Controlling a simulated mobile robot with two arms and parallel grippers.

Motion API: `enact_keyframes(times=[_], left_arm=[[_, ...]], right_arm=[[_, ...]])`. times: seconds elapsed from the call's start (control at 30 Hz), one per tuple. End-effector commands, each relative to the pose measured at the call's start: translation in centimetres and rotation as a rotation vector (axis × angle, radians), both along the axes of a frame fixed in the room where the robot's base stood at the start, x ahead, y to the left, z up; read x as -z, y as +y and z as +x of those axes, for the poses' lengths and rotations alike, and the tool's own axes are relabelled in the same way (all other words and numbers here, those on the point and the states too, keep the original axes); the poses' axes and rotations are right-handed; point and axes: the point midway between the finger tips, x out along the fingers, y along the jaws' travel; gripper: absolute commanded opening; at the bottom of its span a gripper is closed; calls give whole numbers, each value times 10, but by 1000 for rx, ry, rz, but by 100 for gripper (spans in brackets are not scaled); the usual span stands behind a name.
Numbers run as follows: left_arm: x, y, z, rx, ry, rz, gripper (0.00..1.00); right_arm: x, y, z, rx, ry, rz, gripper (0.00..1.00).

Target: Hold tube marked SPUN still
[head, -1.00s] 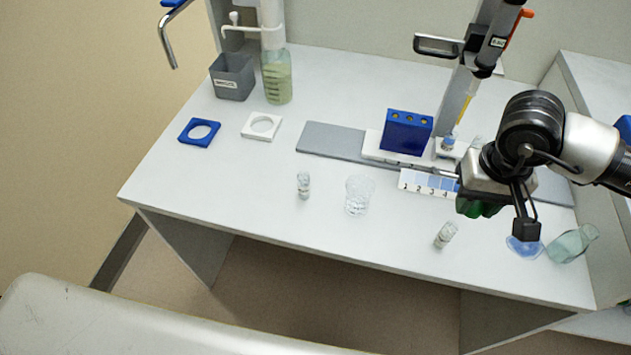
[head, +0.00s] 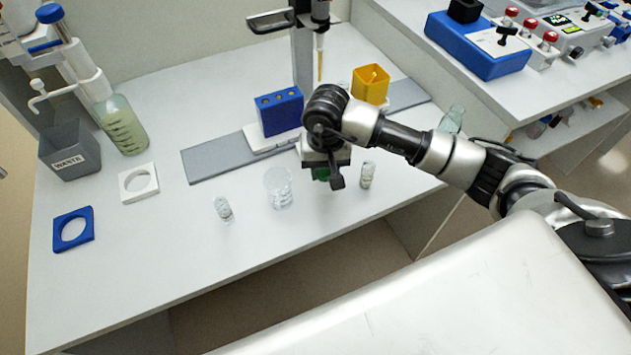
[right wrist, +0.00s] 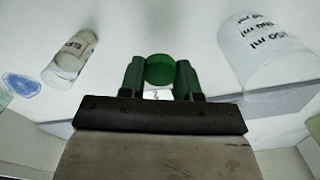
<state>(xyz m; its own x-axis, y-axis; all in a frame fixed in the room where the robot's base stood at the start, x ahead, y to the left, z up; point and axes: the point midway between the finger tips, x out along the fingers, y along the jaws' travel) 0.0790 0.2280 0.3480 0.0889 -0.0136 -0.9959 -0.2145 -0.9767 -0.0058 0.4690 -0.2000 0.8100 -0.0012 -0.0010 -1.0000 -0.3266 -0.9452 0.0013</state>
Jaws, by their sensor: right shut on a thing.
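My right gripper (head: 320,173) has green fingers and is low over the bench, between a clear beaker and a small vial. In the right wrist view, the fingers (right wrist: 160,75) are shut on a round green-topped thing (right wrist: 160,69); its body is mostly hidden and I cannot read a name on it. The small capped vial (head: 367,175) stands apart, right of the gripper. In the right wrist view this vial (right wrist: 70,60) has a label that seems to start with "SP"; the rest is unclear. Another small vial (head: 223,208) stands left of the beaker. My left gripper is not in view.
The beaker (head: 279,188) is close to my right gripper. Behind are a blue block (head: 279,112), a yellow holder (head: 370,84) and a pipette (head: 320,40). The bench's front left is clear.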

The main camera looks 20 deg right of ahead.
Motion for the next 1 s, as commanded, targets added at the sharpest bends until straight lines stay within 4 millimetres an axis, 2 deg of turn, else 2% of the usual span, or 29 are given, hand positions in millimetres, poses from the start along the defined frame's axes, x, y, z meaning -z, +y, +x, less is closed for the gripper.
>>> enact_keyframes(times=[0.17,0.4,0.77,0.8,0.93,1.0], left_arm=[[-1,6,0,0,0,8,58],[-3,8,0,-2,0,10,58],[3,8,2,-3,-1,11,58],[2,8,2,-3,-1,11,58],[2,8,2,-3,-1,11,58],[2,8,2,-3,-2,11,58]], right_arm=[[13,0,0,-1,1,1,4],[43,0,0,-1,0,1,4],[48,0,0,-2,-2,0,4],[47,0,0,-2,-2,0,36],[47,0,0,-2,-1,1,55],[47,0,0,-2,-1,1,58]])
